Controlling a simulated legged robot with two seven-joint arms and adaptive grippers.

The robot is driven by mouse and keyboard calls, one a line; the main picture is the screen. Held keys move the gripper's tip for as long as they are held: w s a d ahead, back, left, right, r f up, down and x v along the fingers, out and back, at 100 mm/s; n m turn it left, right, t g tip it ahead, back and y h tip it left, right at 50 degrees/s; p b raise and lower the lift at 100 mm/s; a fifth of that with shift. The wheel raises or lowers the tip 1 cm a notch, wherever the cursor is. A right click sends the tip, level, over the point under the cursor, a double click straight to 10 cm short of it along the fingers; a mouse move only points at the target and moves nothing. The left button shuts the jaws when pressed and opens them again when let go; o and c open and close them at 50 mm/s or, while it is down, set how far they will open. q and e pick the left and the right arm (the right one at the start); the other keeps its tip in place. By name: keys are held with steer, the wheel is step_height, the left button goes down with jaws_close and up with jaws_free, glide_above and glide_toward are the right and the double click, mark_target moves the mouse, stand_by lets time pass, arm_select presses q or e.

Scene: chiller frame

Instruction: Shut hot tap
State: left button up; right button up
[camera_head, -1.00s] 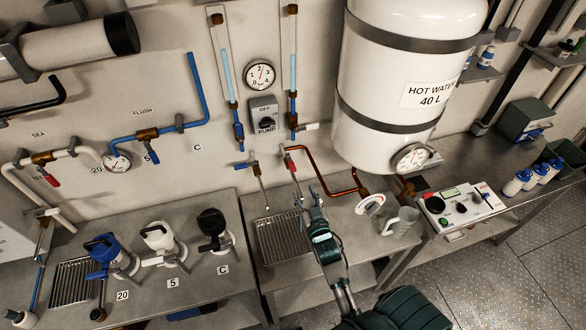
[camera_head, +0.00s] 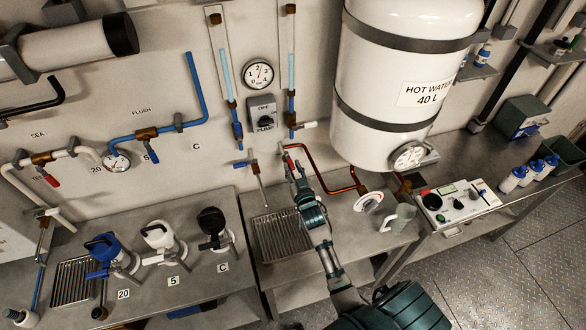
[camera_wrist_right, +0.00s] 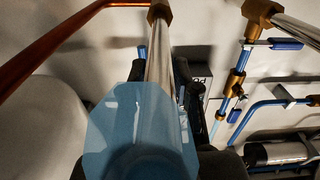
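The hot tap (camera_head: 284,151) is on the wall at the end of a copper pipe (camera_head: 322,180). Its red handle is mostly hidden behind my right gripper (camera_head: 293,170), which is right at the tap, above the metal drain grate. In the right wrist view, a chrome spout (camera_wrist_right: 160,60) with a brass fitting rises just beyond the gripper, and the copper pipe slants at upper left. A pale blue part in front hides most of the fingers (camera_wrist_right: 168,85), so I cannot tell whether they touch the tap. My left gripper is out of view.
A second tap with a blue handle (camera_head: 246,163) is just left of the hot tap. The white hot water tank (camera_head: 395,120) hangs at the right. The drain grate (camera_head: 278,238) lies below the taps.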

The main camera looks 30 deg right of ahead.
steer(key=shift+a, duration=0.1)
jaws_close()
steer(key=shift+r, duration=0.1)
steer(key=shift+d+r+n+y+p, duration=0.1)
steer(key=shift+d+n+y+p, duration=0.15)
steer(key=shift+n+y+p, duration=0.25)
steer(key=shift+d+n+y, duration=0.45)
steer(key=shift+n+y, duration=0.2)
steer(key=shift+y, duration=0.45)
steer(key=shift+d+n+y, duration=0.5)
steer(key=shift+n+y, duration=0.1)
steer(key=shift+y, duration=0.5)
steer(key=shift+d+n+y, duration=0.45)
steer(key=shift+n+y, duration=0.2)
steer(key=shift+y, duration=0.45)
steer(key=o, duration=0.5)
jaws_free()
steer(key=shift+o, duration=0.2)
